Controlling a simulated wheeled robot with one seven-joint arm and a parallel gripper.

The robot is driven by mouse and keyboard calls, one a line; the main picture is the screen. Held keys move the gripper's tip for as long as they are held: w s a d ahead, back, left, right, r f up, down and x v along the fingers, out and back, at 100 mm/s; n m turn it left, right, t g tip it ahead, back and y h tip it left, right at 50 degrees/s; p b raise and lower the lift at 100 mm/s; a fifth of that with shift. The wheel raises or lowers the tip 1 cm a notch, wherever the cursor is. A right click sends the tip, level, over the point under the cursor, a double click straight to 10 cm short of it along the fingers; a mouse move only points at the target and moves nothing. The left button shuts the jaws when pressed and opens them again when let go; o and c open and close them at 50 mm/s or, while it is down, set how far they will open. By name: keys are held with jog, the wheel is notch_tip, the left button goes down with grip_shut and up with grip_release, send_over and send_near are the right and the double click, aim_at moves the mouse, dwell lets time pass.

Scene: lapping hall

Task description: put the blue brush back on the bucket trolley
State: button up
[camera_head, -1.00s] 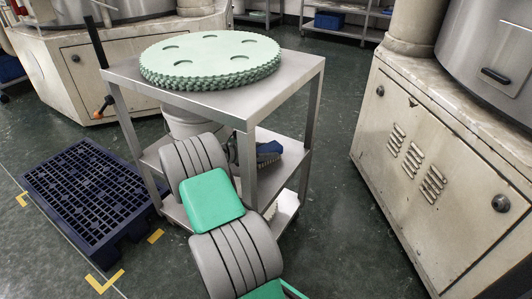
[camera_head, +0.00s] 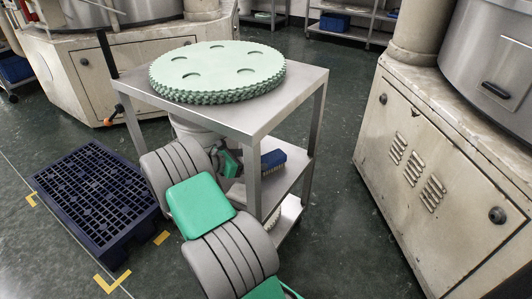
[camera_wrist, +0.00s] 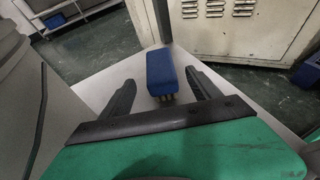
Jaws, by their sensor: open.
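The blue brush (camera_head: 273,162) rests on the middle shelf (camera_head: 285,182) of the bucket trolley (camera_head: 254,118), bristles down, just right of a near leg in the head view. In the wrist view the brush (camera_wrist: 163,72) lies ahead, seen between the two fingers, with pale bristles under the blue block. My gripper (camera_wrist: 158,82) is open and empty, its fingers apart from each other. In the head view my gripper is left of the brush, partly hidden by the trolley leg and my arm.
A stack of pale green discs (camera_head: 218,72) covers much of the trolley top. A white bucket (camera_head: 195,130) stands behind my arm. A dark blue pallet (camera_head: 95,195) lies on the left. A cream machine cabinet (camera_head: 420,170) stands right, with clear floor between it and the trolley.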

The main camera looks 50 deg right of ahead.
jog(key=p+v, duration=0.1)
jog(key=v, duration=0.3)
jog(key=shift+a, duration=0.1)
jog(key=a+r+m+t+y, duration=0.3)
jog(key=a+m+t+y, duration=0.45)
jog(key=a, duration=1.25)
jog(key=s+a+m+g+y, duration=0.1)
jog(key=s+a+m+y, duration=0.25)
jog(key=s+a, duration=0.4)
jog(key=s+a+m+g+y, duration=0.15)
jog(key=s+a+m, duration=0.3)
jog(key=a, duration=0.55)
notch_tip(320, 180, up, 40)
jog(key=w+t+p, duration=0.1)
jog(key=t+p, duration=0.1)
jog(key=p, duration=3.3)
jog(key=shift+w+d+f+n+p, duration=0.15)
jog(key=shift+w+f+n+p, duration=0.05)
jog(key=shift+w+n+p, duration=0.25)
jog(key=shift+y, duration=0.25)
